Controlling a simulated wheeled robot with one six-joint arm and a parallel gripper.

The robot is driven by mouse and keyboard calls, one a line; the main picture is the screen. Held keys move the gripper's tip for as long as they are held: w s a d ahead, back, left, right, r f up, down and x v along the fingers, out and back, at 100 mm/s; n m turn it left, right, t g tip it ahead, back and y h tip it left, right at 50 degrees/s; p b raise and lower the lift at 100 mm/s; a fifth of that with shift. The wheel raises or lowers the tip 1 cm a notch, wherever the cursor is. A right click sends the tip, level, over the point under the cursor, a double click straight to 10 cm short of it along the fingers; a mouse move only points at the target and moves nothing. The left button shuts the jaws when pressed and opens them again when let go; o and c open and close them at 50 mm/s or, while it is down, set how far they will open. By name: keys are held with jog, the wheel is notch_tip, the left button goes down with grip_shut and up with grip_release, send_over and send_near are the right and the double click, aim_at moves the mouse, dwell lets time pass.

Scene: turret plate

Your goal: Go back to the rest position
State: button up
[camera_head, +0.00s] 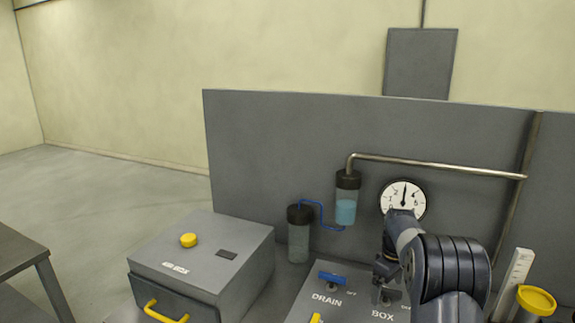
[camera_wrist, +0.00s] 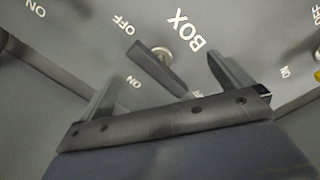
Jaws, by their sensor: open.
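My gripper (camera_head: 385,290) is in front of the grey panel at the right, over the switch plate (camera_head: 305,305) near the word BOX. In the wrist view my gripper (camera_wrist: 165,70) is open, with its two fingers apart. A dark lever (camera_wrist: 160,70) on a round metal pivot shows between and beyond the fingertips, with OFF and ON marked beside it. Nothing is seen held. I cannot tell whether a finger touches the lever. In the head view my arm and gripper hide much of that part of the plate.
A blue lever (camera_head: 332,278) stands by DRAIN, with a yellow handle (camera_head: 315,318) below. A grey box (camera_head: 205,255) with a yellow knob and drawer handle is left. Two cylinders, a gauge (camera_head: 404,193) and a pipe (camera_head: 440,164) are behind. A yellow-topped container (camera_head: 537,298) is right.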

jog(key=n+b, duration=0.1)
jog(key=n, duration=0.4)
jog(key=shift+n, duration=0.4)
jog(key=shift+r, duration=1.05)
jog(key=shift+s+r, duration=0.1)
